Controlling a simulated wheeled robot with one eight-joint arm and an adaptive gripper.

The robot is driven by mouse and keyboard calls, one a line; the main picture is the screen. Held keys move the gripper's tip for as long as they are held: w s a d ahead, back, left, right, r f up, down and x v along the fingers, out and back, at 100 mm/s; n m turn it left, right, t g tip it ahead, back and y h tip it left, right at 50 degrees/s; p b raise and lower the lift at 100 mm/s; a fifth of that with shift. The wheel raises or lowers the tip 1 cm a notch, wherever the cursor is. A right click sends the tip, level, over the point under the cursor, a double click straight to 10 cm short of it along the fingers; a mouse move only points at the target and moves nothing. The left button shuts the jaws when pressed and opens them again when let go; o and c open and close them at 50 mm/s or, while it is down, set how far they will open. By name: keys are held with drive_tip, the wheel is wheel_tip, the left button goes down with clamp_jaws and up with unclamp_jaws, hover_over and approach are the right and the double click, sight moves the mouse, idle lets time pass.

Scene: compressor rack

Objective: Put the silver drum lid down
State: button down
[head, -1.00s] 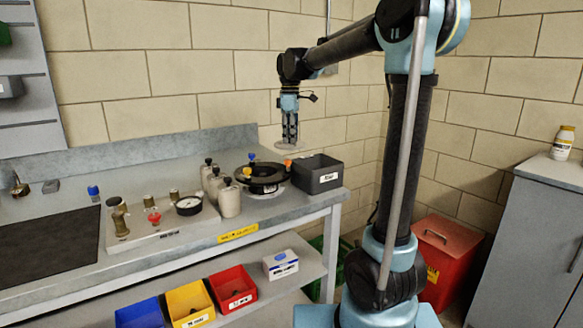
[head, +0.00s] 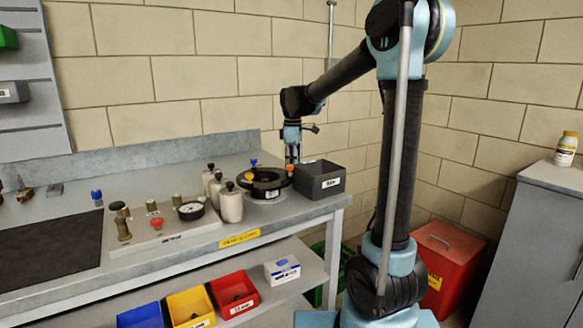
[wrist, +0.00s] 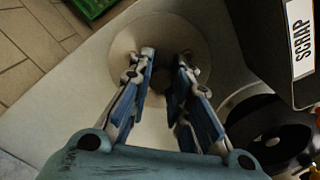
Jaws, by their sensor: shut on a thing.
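The silver drum lid (wrist: 195,32) shows in the wrist view as a pale round disc with a dark spot at its middle. My gripper (wrist: 164,62) is shut on the middle of the lid, one finger on each side. The lid lies over the pale bench top, close to its edge; whether it touches the bench I cannot tell. In the head view my gripper (head: 292,157) points down behind the grey scrap bin and the black ring, and the lid is hidden there.
The grey scrap bin (head: 319,180) and black ring (head: 265,190) stand close to the lid. White bottles (head: 230,203) stand left of the ring. The bench (head: 130,173) has bare room at the back left. A red bin (head: 440,263) stands on the floor.

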drive_tip(key=c, duration=1.5)
unclamp_jaws()
wheel_tip(320, 180, up, 12)
drive_tip(key=shift+r, duration=0.1)
drive_tip(key=shift+s, duration=0.1)
